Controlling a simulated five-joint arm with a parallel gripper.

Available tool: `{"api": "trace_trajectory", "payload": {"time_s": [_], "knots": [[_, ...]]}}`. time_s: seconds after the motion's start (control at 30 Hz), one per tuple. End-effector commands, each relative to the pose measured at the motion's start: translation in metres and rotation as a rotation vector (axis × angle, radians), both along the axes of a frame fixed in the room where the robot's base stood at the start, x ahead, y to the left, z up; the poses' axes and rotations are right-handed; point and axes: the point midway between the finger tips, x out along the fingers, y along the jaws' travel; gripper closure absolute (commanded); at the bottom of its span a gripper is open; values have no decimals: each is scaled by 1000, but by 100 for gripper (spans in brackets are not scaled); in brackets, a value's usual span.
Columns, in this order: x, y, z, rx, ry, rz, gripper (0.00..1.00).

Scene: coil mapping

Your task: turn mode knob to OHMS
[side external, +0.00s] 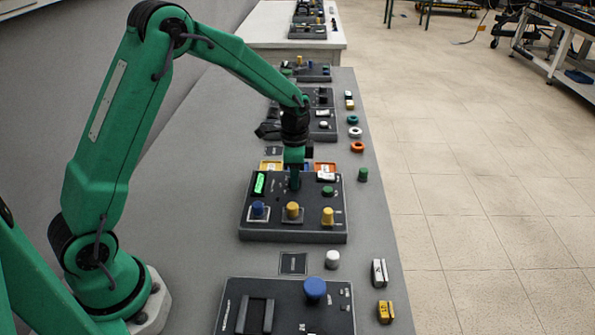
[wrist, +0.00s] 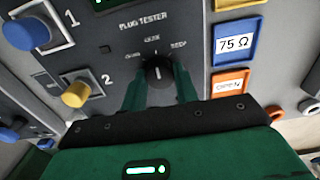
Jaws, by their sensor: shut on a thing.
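The mode knob (wrist: 158,72) is a dark round knob on the panel lettered PLUG TESTER. Its white pointer line points up, roughly toward the middle of three small labels. The left label is blurred and may read OHMS; the right one looks like BEEP. My gripper (wrist: 160,88) has its green fingers shut on the knob, one on each side. In the side external view my gripper (side external: 295,182) reaches down to the upper middle of the dark tester panel (side external: 262,228), hiding the knob there.
A blue knob (wrist: 30,33) and a yellow knob (wrist: 76,94) stand left of the mode knob. A blue tray marked 75 Ω (wrist: 236,43) and an orange tray (wrist: 229,83) lie to the right. Another panel (side external: 285,312) stands nearer the camera on the grey bench.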

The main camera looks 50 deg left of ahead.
Motion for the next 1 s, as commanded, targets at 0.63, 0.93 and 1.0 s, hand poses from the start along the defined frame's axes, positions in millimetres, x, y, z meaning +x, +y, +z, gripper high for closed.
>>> {"api": "trace_trajectory", "payload": {"time_s": [0.63,0.93,1.0], "knots": [[0,0,1,0,0,299,93],[0,0,1,0,0,556,93],[0,0,1,0,0,609,93]]}}
